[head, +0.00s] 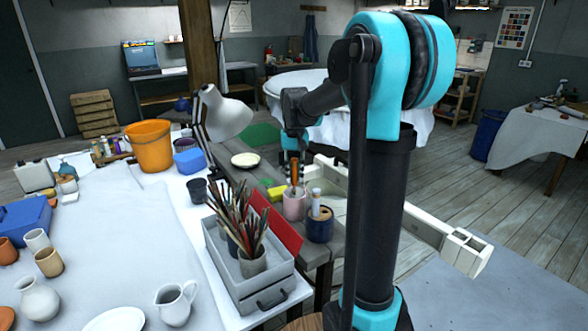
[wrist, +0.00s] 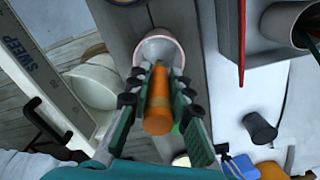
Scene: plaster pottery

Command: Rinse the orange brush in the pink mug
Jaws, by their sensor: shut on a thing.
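The orange brush (head: 294,173) is held upright by my gripper (head: 292,158), over the pink mug (head: 295,206) on the narrow grey-brown bench. The brush's lower end is at the mug's mouth; I cannot tell how far inside it reaches. In the wrist view the thick orange brush handle (wrist: 158,113) lies between the two fingers of the gripper (wrist: 159,80), which are shut on it. The pink mug's rim (wrist: 160,36) shows just beyond the fingertips, with its inside partly hidden by the gripper and brush.
A dark blue jar (head: 320,228) stands close in front of the mug. A yellow sponge (head: 276,193) and red panel (head: 277,222) are to the left. A grey caddy (head: 280,277) holds several brushes. A white beam (head: 430,230) marked "SWEEP" runs along the right.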

